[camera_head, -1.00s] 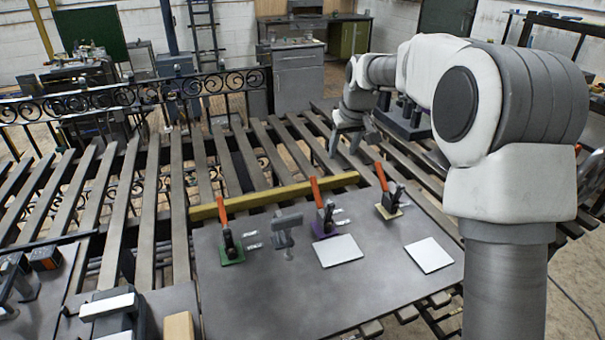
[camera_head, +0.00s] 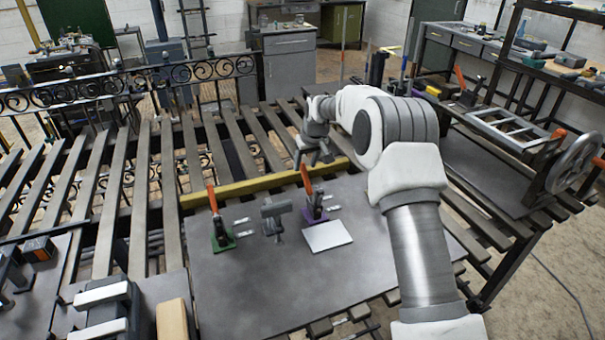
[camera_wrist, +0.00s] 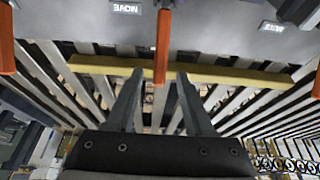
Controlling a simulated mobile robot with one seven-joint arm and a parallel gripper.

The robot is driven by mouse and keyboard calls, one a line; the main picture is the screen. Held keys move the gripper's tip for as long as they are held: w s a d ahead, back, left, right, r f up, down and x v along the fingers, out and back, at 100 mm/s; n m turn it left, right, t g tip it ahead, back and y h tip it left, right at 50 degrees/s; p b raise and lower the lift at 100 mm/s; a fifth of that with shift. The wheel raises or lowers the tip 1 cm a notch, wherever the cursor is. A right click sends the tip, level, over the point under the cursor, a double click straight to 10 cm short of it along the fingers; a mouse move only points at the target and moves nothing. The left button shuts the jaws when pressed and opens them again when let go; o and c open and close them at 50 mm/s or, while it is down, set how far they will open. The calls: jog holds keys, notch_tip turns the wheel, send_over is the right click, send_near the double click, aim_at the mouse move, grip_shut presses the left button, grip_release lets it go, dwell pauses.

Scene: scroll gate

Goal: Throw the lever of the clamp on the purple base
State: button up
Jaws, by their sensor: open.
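The clamp on the purple base (camera_head: 314,216) stands on the grey plate, its orange lever (camera_head: 305,179) pointing up. My gripper (camera_head: 313,162) is open and empty, just beyond the top of that lever in the head view. In the wrist view, an orange lever (camera_wrist: 162,45), apparently the same one, hangs between the lines of my open fingers (camera_wrist: 159,75). I cannot tell whether it touches them. A clamp on a green base (camera_head: 222,240) with its own orange lever (camera_head: 212,198) stands to the left.
A grey vise-like clamp (camera_head: 273,217) stands between the two bases. A white plate (camera_head: 327,236) lies in front of the purple base. A yellow bar (camera_head: 256,186) runs behind. Two more orange levers (camera_wrist: 6,42) (camera_wrist: 317,82) flank the wrist view. My arm covers the plate's right part.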

jog(key=x, duration=0.6)
jog(key=shift+w+f, duration=0.15)
jog(key=shift+f, duration=0.1)
grip_shut()
dwell(1.2)
